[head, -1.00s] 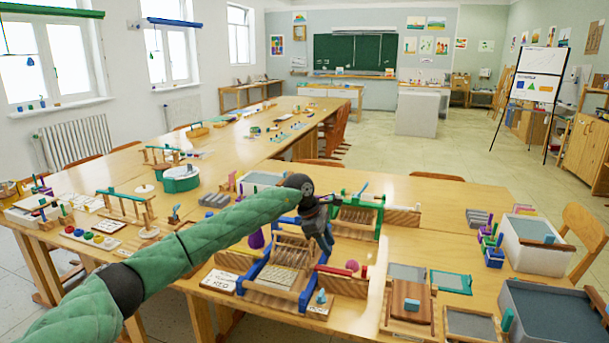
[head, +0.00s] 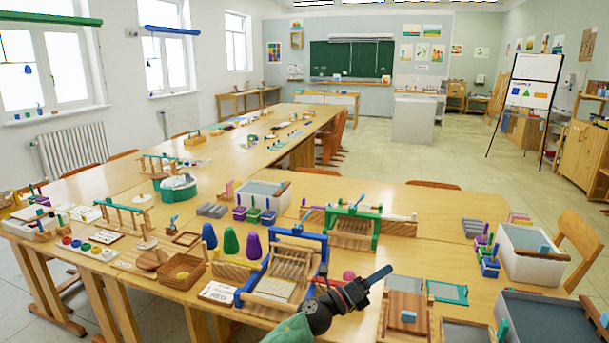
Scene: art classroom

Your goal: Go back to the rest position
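My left gripper (head: 378,277) is at the lower middle of the head view, above the front table. Its green-sleeved arm comes in from the bottom edge. The dark fingers point up and to the right, and seem to lie close together; I cannot tell whether they are open or shut. No object shows clearly between them. A blue-framed loom (head: 322,262) stands just left of the gripper, and a wooden board (head: 409,306) lies to its right. My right gripper is not in the picture.
A green-framed loom (head: 377,228) stands behind the gripper. A grey-lidded bin (head: 533,262) and a dark tray (head: 550,318) are at the right. Green and purple cones (head: 231,241) and a wicker basket (head: 180,272) stand left. The table's right middle has bare wood.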

